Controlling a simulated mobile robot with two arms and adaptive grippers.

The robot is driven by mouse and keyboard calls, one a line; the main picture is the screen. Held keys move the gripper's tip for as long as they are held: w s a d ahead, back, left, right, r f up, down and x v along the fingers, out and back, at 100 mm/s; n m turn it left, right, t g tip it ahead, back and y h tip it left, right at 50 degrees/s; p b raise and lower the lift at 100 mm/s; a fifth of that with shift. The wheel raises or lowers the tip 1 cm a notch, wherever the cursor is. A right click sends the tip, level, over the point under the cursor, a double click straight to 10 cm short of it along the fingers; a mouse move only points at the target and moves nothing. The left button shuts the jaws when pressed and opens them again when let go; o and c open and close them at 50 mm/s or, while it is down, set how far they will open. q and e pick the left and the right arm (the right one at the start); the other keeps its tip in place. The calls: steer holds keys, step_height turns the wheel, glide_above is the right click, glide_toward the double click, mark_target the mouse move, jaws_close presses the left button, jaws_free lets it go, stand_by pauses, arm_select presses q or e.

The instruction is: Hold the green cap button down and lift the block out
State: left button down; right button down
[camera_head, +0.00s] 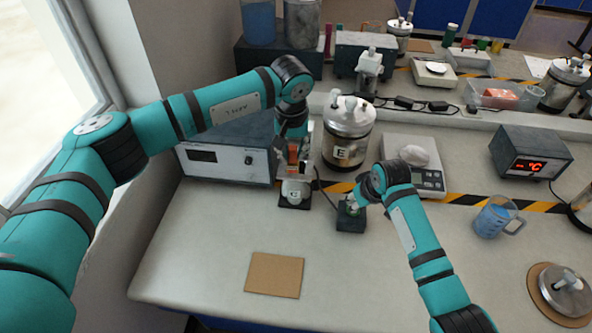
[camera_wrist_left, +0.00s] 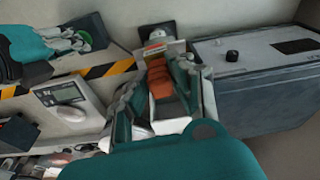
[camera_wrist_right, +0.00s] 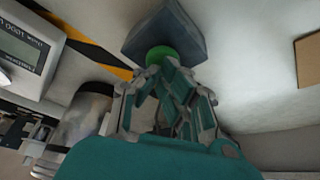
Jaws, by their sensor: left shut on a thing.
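The orange-red block (camera_wrist_left: 160,72) is between the fingers of my left gripper (camera_wrist_left: 163,92), which is shut on it. In the head view the left gripper (camera_head: 293,166) is over a small white holder (camera_head: 295,191) on a dark base; whether the block is still partly inside is hidden. The green cap button (camera_wrist_right: 160,55) is on a dark box (camera_wrist_right: 181,28), which also shows in the head view (camera_head: 350,221). My right gripper (camera_wrist_right: 160,76) looks shut and empty, its fingertips against the cap; how far the cap is down cannot be told.
A grey instrument box (camera_head: 226,163) stands left of the holder, and a steel vessel (camera_head: 347,137) stands behind. A scale (camera_head: 428,180) and a blue-filled beaker (camera_head: 492,216) are to the right. A brown mat (camera_head: 274,275) lies on the clear front bench.

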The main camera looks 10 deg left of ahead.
arm_select(q)
steer(key=s, duration=0.5)
stand_by(0.3)
arm_select(e)
steer(key=shift+r, duration=3)
